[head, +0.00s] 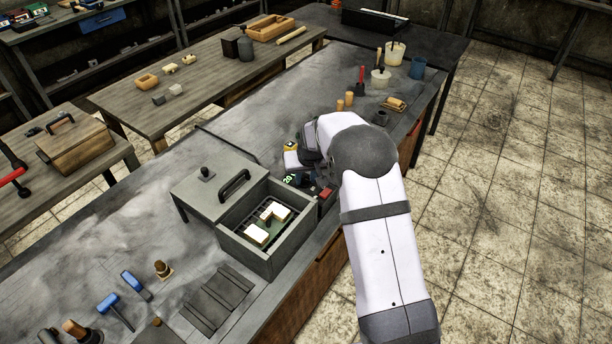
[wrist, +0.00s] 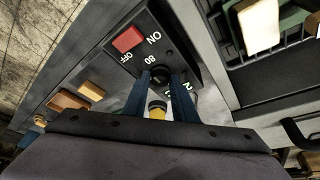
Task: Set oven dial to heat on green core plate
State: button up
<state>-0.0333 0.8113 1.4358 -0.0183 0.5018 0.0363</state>
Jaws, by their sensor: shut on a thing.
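The grey oven box (head: 248,247) stands open on the bench, its lid with a black handle lying to the left. Inside, cream cores (head: 256,235) rest on the green core plate (head: 272,233); a core (wrist: 258,24) also shows in the wrist view. The black control panel (wrist: 128,62) has a red ON/OFF switch (wrist: 127,39) and a dial (wrist: 160,74) with printed numbers, of which 80 is legible. My gripper (wrist: 163,84) has its blue fingers shut on the dial. In the head view my arm hides the fingers and dial. A green display (head: 288,180) seems to read 20.
Wooden pieces (wrist: 92,91) lie beyond the panel. Blue-handled tools (head: 108,305) and dark bars (head: 217,300) lie left of the oven. Cups (head: 395,53) and small tools stand at the bench's far end. The bench middle is mostly clear.

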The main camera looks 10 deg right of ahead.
dwell(0.3)
jog(key=o, duration=1)
jog(key=shift+b+v, duration=1.05)
jog(key=shift+v, duration=2.6)
jog(key=shift+s, duration=0.1)
